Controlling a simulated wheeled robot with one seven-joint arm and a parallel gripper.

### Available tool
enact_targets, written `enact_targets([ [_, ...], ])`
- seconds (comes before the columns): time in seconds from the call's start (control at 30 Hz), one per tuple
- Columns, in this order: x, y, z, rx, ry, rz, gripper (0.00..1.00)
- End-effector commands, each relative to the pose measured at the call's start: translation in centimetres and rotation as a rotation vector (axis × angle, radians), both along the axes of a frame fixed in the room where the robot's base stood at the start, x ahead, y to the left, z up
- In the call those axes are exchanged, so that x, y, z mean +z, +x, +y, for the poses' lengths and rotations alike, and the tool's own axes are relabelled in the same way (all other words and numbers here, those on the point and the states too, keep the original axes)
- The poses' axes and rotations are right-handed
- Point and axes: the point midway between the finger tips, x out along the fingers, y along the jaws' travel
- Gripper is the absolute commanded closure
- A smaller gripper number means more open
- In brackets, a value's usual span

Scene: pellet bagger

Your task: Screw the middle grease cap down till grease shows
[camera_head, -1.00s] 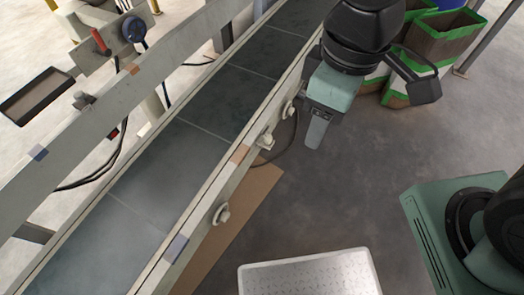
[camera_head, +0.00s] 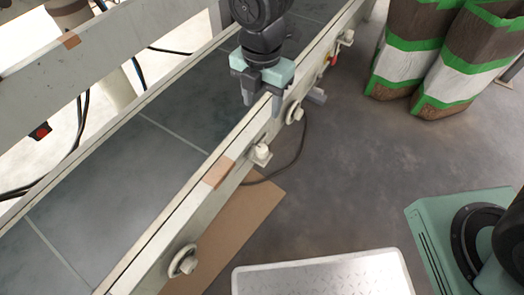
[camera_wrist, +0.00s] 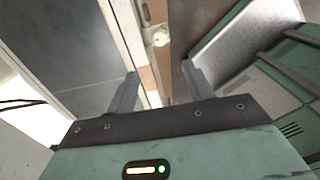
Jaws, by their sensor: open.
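Pale round fittings sit along the near side rail of the conveyor (camera_head: 150,232). The one between its two round-flanged neighbours is a small white cap on a square bracket (camera_head: 261,152), which I take for the middle grease cap. No grease can be made out on it. My gripper (camera_head: 262,98) is open and empty, pointing down over the rail, up and slightly right of that cap in the head view. In the wrist view one pale round fitting (camera_wrist: 160,38) shows beyond my open fingers (camera_wrist: 162,88); I cannot tell which fitting it is.
Round-flanged fittings sit lower left (camera_head: 183,262) and upper right (camera_head: 295,113) on the rail. A cardboard sheet (camera_head: 235,225) lies on the floor, with a metal-topped platform (camera_head: 320,275) nearby. Green-banded bags (camera_head: 410,45) stand at upper right. The floor between is mostly clear.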

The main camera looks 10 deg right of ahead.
Motion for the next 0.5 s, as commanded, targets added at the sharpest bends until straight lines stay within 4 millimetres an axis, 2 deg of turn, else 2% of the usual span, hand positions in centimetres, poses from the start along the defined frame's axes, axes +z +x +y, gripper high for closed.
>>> enact_targets([
  [0.17, -3.0, -0.2, 0.0, 0.002, -0.003, 0.003, 0.48],
  [0.5, -10.2, -0.2, 0.0, -0.001, -0.003, 0.004, 0.48],
])
